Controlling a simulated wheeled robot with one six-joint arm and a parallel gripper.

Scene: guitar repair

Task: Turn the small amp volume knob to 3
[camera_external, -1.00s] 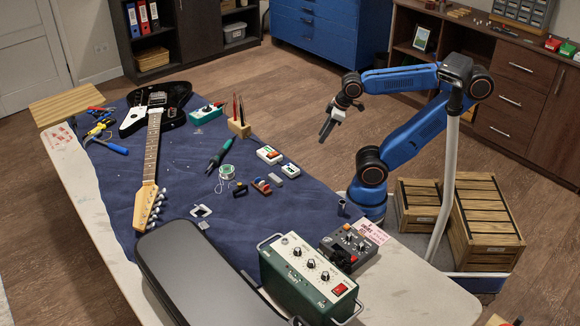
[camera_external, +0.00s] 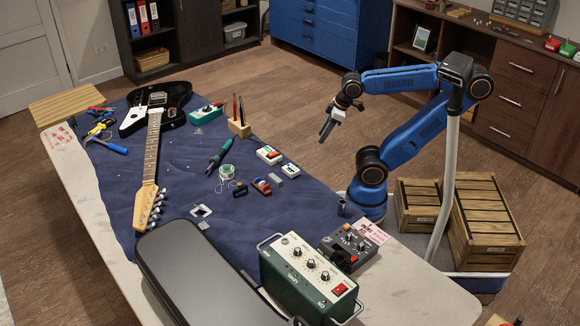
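The small amp (camera_external: 308,284) is a dark green box with a pale top panel at the front of the table. Its top panel carries a row of black knobs, with one knob (camera_external: 311,263) in the middle, and a red switch (camera_external: 340,289). The knob labels and pointer positions are too small to read. My gripper (camera_external: 327,130) hangs in the air beyond the table's right edge, far behind the amp and touching nothing. Its fingers point down to the left; whether they are open or shut is too small to tell.
A dark grey box with knobs (camera_external: 349,247) stands right beside the amp, with a pink-lettered card (camera_external: 371,233) by it. A black case (camera_external: 207,277) lies left of the amp. A guitar (camera_external: 152,150), soldering tools and small pedals lie on the blue mat (camera_external: 190,178).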

